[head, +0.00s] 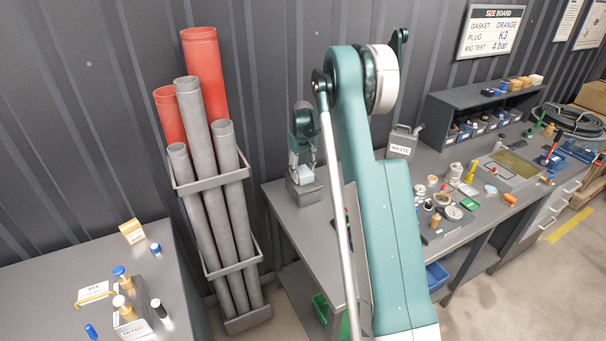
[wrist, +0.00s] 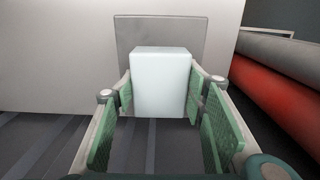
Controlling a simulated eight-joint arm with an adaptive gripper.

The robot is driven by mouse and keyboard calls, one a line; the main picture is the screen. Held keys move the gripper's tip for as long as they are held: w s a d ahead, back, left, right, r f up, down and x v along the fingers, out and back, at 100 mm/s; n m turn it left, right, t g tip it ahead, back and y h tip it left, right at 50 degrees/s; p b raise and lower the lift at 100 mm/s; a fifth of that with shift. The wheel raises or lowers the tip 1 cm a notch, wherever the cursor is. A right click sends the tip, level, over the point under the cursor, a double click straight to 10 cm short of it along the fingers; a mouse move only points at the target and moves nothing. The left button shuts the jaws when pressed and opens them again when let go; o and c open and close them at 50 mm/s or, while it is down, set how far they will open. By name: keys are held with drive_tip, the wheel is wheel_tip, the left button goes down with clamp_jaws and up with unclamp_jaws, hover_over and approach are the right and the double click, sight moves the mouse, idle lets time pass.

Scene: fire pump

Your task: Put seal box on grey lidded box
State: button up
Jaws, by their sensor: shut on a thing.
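The seal box is a plain pale white block (wrist: 160,82), held between the green pads of my gripper (wrist: 160,98) in the wrist view. It also shows in the head view as a small pale block (head: 306,174) under my gripper (head: 306,163), which points down. The grey lidded box (head: 304,194) stands on the bench near its left end, directly below the seal box. In the wrist view its grey top (wrist: 200,32) shows behind the seal box, which hides much of it. I cannot tell whether the two boxes touch.
The bench (head: 285,212) has free room around the grey box. A waste can (head: 401,143) stands to the right, beyond my arm. A rack of red and grey tubes (head: 222,170) stands left of the bench.

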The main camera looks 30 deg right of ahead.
sight(303, 171)
drive_tip(key=shift+f, duration=0.15)
drive_tip(key=o, duration=0.9)
drive_tip(key=shift+r, duration=0.2)
wheel_tip(303, 171, up, 12)
drive_tip(key=shift+b, duration=0.3)
idle(0.3)
idle(0.4)
